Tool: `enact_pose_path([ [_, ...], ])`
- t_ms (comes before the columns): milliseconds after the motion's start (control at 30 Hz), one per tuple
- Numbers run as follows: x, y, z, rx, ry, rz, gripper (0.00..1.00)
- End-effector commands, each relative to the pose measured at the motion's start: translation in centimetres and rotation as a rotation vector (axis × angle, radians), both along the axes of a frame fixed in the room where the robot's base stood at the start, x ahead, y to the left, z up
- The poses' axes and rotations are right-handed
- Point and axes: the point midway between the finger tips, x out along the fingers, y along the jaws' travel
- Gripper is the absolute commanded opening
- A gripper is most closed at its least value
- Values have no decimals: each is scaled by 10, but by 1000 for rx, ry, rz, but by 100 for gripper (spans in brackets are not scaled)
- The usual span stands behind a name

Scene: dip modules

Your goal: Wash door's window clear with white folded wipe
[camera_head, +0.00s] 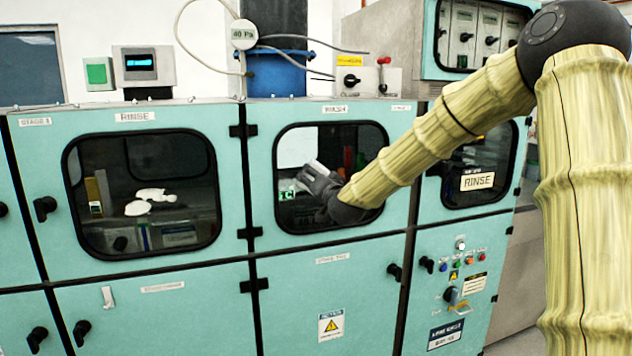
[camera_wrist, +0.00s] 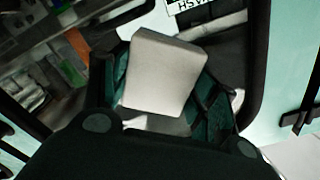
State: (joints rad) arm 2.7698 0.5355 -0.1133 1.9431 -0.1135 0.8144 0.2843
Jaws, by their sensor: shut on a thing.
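The wash door's window (camera_head: 300,219) is a dark pane in a black rounded frame, in the middle teal door. A bright white patch (camera_head: 296,147) covers its upper left part; I cannot tell whether it is residue or a reflection. I cannot tell whether the wipe touches the pane. My forearm hides the window's lower right.
The left rinse door's window (camera_head: 110,165) shows white blotches. The right rinse window (camera_head: 484,150) is partly behind my arm. Black handles and hinges (camera_head: 243,131) stand out from the doors. A button panel (camera_head: 455,290) sits at lower right. A blue drum (camera_head: 277,75) stands on top.

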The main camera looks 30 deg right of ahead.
Motion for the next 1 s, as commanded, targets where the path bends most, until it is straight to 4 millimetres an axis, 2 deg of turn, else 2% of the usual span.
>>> enact_pose_path([
  [700,-50,12,0,0,-1,1,41],
  [1000,-58,14,0,0,0,0,41],
])
